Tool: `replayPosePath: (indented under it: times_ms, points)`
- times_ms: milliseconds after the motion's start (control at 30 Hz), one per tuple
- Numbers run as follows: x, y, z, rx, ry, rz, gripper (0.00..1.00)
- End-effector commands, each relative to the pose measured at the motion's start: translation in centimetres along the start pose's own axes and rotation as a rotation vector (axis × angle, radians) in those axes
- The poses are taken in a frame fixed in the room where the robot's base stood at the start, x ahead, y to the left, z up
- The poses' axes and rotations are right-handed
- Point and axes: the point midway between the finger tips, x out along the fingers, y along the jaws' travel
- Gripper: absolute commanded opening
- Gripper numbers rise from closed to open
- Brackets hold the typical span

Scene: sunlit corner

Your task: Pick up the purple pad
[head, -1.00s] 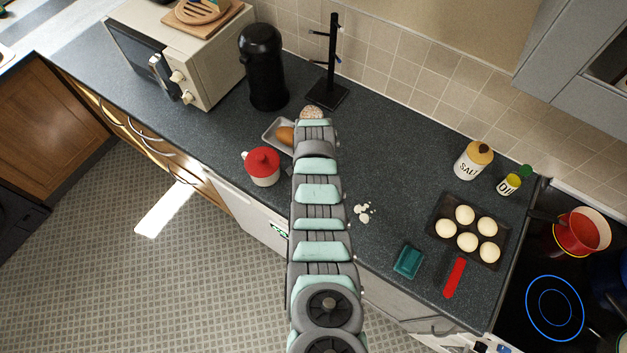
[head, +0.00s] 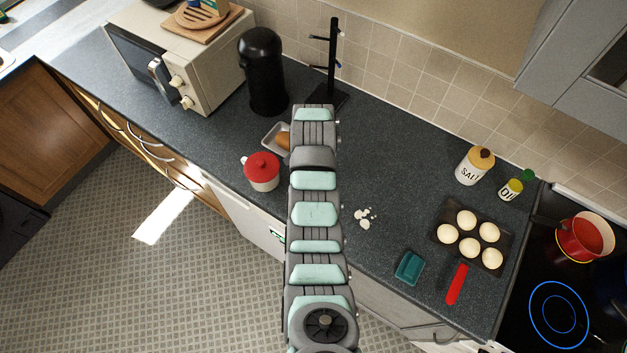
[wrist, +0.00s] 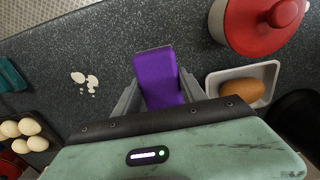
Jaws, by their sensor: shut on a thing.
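The purple pad (wrist: 158,79) shows in the wrist view, upright in the picture between the two grey fingers of my gripper (wrist: 160,90). My gripper is shut on the pad, with a finger along each side of it. The pad's lower end is hidden behind the dark edge of my gripper. In the head view my arm hides both the pad and the fingers. I cannot tell how far the pad is above the counter.
A red-lidded pot (head: 262,171) and a white tray with a brown egg-shaped item (wrist: 242,90) are close by. A black mug stand (head: 333,60) stands behind.

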Motion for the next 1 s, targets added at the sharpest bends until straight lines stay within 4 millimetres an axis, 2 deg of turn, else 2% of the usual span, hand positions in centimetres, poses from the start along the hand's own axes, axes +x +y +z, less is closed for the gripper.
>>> replayPosePath:
  times_ms: [167,200,300,500,700,1000]
  points:
    - [-4.1,-0.2,-0.2,-0.001,0.008,-0.006,0.09]
    - [-6.0,-0.1,-0.1,-0.001,0.002,-0.003,0.09]
    - [-8.1,0.0,0.0,-0.001,0.000,-0.001,0.09]
    - [-10.7,0.1,0.0,0.000,-0.001,-0.001,0.09]
    - [-12.3,0.1,0.0,0.001,0.000,0.000,0.09]
    - [-12.5,0.0,0.0,-0.001,0.000,0.000,0.09]
